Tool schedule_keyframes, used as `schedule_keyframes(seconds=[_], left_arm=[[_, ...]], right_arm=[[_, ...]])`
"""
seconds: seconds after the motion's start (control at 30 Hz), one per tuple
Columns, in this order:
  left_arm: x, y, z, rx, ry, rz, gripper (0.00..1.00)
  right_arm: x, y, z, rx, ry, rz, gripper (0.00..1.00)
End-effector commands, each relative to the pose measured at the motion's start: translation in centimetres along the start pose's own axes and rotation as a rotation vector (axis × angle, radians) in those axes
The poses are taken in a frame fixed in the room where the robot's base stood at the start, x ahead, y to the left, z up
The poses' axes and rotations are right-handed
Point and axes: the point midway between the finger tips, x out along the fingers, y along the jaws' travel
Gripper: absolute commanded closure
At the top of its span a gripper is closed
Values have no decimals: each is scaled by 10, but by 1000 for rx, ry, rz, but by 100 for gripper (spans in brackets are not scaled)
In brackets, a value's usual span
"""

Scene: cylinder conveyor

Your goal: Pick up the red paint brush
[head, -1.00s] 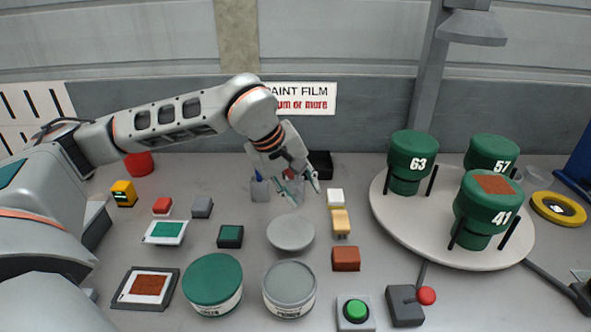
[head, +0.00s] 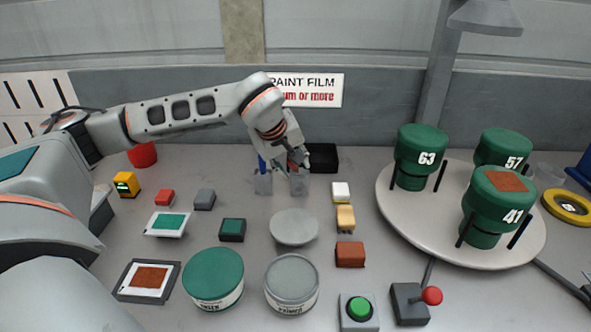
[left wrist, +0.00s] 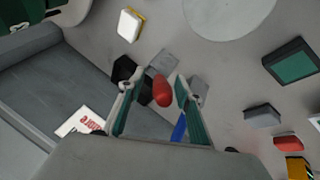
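The red paint brush (left wrist: 162,91) shows in the left wrist view as a rounded red handle end between my left gripper's fingers. My left gripper (left wrist: 156,100) is open, with a gap visible on at least one side of the handle. In the head view the left gripper (head: 298,163) is low over the right one of two small grey holders (head: 299,184), and mostly hides the red brush. A blue brush (head: 262,164) stands in the left holder (head: 263,184); it also shows in the left wrist view (left wrist: 179,129). My right gripper is not in view.
A black box (head: 322,157) is just right of the gripper. A turntable (head: 400,221) with green cans stands at right. The wall is close behind.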

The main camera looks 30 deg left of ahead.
Motion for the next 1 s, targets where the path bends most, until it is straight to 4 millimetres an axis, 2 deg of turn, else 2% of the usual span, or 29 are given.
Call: schedule_keyframes(seconds=[0.23,0.27,0.37,0.4,0.77,1.0], left_arm=[[4,0,0,0,0,1,66],[4,0,0,0,0,1,71],[4,0,0,0,0,1,97],[4,0,0,0,0,1,100],[2,1,-1,0,1,2,100],[-14,9,-8,0,3,5,100]], right_arm=[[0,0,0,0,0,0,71],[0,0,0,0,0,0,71],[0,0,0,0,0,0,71],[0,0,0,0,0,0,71],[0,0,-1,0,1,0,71],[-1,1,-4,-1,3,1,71]])
